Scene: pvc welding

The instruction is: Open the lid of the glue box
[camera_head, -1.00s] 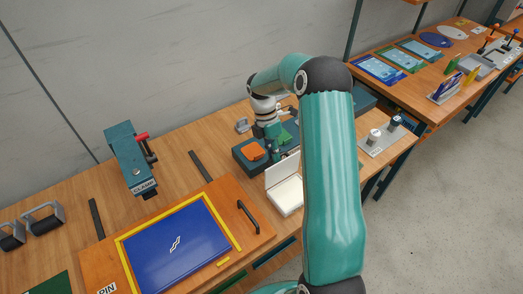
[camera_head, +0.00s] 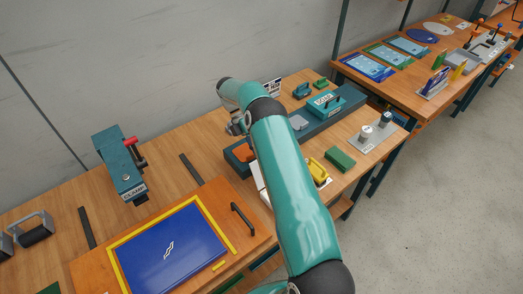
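A white box (camera_head: 257,179), which I take to be the glue box, stands on the near bench, mostly hidden behind my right arm. Only slivers of its white edge show, so how its lid stands now cannot be seen. My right arm reaches up from the bottom and bends at the wrist over the back of the bench. My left gripper is out of view.
A blue panel (camera_head: 165,250) in a yellow frame lies left of the box. A teal clamp (camera_head: 118,165) stands behind it. Right of my arm are a yellow tool (camera_head: 318,171), a green block (camera_head: 340,159) and a labelled teal box (camera_head: 326,104). A second bench (camera_head: 420,88) stands at right.

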